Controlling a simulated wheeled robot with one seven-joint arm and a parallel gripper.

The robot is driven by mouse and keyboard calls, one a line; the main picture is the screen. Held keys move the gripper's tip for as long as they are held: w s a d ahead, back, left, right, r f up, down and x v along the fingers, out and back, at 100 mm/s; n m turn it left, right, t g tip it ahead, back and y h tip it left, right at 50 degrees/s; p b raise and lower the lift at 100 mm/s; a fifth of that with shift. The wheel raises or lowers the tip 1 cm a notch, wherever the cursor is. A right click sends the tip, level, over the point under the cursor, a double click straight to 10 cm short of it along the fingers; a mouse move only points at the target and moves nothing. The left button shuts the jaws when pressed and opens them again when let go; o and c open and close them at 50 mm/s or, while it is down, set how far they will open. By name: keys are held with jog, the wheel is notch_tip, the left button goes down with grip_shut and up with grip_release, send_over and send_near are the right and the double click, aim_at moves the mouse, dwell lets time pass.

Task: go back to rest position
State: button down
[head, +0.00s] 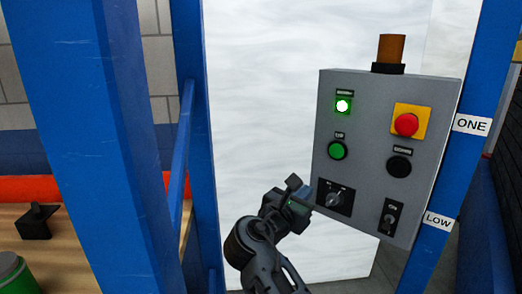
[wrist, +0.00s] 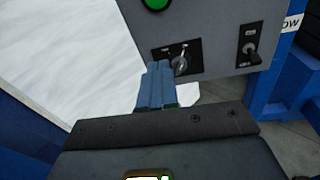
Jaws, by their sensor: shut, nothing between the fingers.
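My gripper (head: 301,193) is at the lower left of the grey control panel (head: 366,150), close to the black rotary switch (head: 334,198). In the wrist view my blue fingers (wrist: 155,85) are together with nothing between them, and their tips appear just left of the rotary switch (wrist: 180,64). I cannot tell whether they touch it. The panel also has a lit green lamp (head: 342,105), a green button (head: 337,150), a black button (head: 399,166), a red mushroom button (head: 406,124) on a yellow plate and a toggle switch (head: 390,217).
Blue posts (head: 100,130) stand left of the panel, and another blue post (head: 440,207) with labels ONE and LOW is at its right. An amber beacon (head: 391,49) tops the panel. A wooden surface (head: 60,255) with a green cylinder (head: 12,272) is at lower left.

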jog(key=s+d+f+m+y, duration=0.1)
jog(key=s+f+m+y, duration=0.5)
jog(key=s+f, duration=1.2)
jog(key=s+f+m+y, duration=0.2)
jog(key=s+f+m, duration=0.1)
jog(key=s, duration=0.4)
jog(key=s+f+m+y, duration=0.2)
jog(key=s+f+m, duration=0.1)
jog(key=s, duration=0.4)
jog(key=s+d+r+m+t, duration=0.1)
jog(key=s+d+r+m, duration=0.1)
jog(key=s+r+m, duration=0.5)
jog(key=s+d+r+m+t+y, duration=0.1)
jog(key=s+d+r+m, duration=0.2)
jog(key=s+r+m, duration=0.4)
jog(key=s+r, duration=0.2)
jog(key=s, duration=0.6)
jog(key=shift+s+d+r+m, duration=0.15)
jog(key=shift+d+r+m, duration=0.15)
jog(key=shift+m, duration=0.1)
jog(key=shift+f, duration=0.1)
